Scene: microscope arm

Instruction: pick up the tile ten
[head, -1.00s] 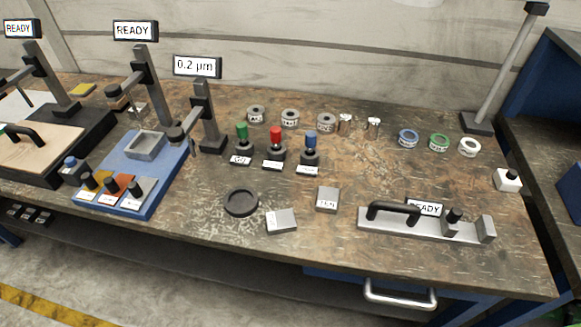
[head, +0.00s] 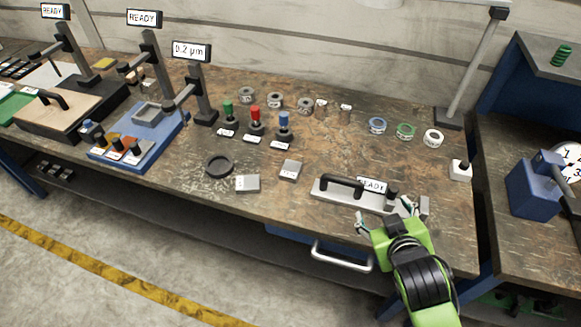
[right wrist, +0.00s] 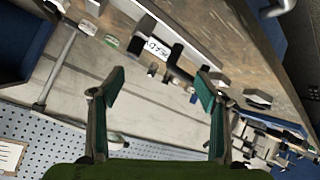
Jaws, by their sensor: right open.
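Two small grey metal blocks lie on the brown worn bench in the head view. One block (head: 247,183) is near the front edge, and the other block (head: 290,169) is a little to its right and farther back. Their labels are too small to read, so I cannot tell which is the tile ten. My right gripper (head: 385,213) is open and empty by the front edge, at the right end of a handled metal fixture. It is to the right of both blocks and apart from them. In the right wrist view its fingers (right wrist: 160,85) are spread wide. My left gripper is not in view.
The metal fixture (head: 331,194), with a black handle and a READY sign, lies between the blocks and my right gripper. A black round dish (head: 219,165) is left of the blocks. Coloured-knob pieces (head: 255,121) and rings (head: 377,126) stand behind. A drawer handle (head: 342,258) juts below.

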